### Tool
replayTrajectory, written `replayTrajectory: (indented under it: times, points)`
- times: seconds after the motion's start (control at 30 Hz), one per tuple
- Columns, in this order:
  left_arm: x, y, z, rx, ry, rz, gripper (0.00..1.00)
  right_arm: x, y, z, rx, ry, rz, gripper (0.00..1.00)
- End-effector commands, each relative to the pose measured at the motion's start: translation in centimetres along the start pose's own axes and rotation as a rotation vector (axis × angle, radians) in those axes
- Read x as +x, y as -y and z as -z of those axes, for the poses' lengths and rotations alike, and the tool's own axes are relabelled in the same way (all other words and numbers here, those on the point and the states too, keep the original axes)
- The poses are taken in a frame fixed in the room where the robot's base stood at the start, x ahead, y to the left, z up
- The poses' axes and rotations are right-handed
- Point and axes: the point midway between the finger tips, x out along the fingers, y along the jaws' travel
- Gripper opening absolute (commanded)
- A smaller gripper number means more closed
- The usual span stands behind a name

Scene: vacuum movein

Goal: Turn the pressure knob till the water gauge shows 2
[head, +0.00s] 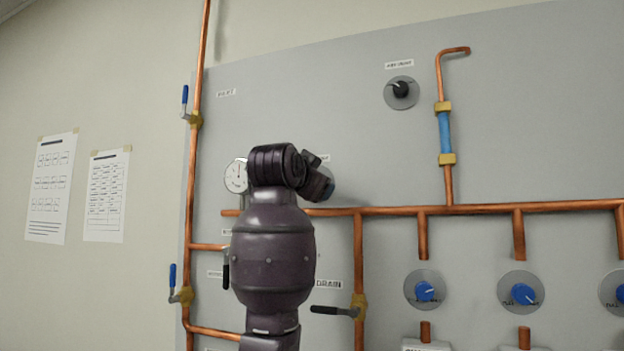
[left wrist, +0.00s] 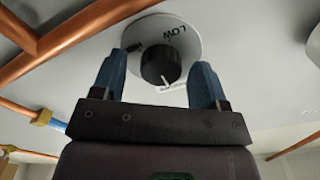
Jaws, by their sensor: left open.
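The round white water gauge (head: 236,176) is on the grey panel, just left of my left arm; its numbers are too small to read. In the left wrist view a black knob (left wrist: 157,62) with a white pointer sits on a pale disc (left wrist: 185,42) marked LOW. My left gripper (left wrist: 158,80) is open, with one blue finger on each side of this knob; I cannot tell whether they touch it. In the head view my left gripper (head: 328,189) is at the panel right of the gauge, and my arm hides most of that knob.
Copper pipes (head: 480,208) run across the panel. Another black knob (head: 400,89) is at upper right, and several blue knobs (head: 425,291) are lower right. Lever valves (head: 185,297) stand out at left, and one (head: 335,311) near DRAIN. Two papers (head: 106,195) hang on the wall.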

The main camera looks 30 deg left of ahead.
Motion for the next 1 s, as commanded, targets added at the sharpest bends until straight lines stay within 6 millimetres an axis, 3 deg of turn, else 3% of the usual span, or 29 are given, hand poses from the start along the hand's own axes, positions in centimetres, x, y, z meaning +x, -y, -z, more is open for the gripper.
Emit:
replayTrajectory:
  times: [0.23,0.57,1.0]
  points:
    - [0.04,0.00,-0.03,0.000,0.000,0.000,0.67,-0.03,0.00,0.17,0.000,-0.004,0.000,0.59]
    - [0.02,0.00,-0.02,0.000,0.000,0.000,0.18,-0.07,0.00,0.35,0.000,-0.008,0.000,0.59]
    - [-0.01,-0.01,-0.11,-0.107,0.000,0.000,0.18,0.27,0.05,0.08,0.000,-0.013,0.000,0.59]
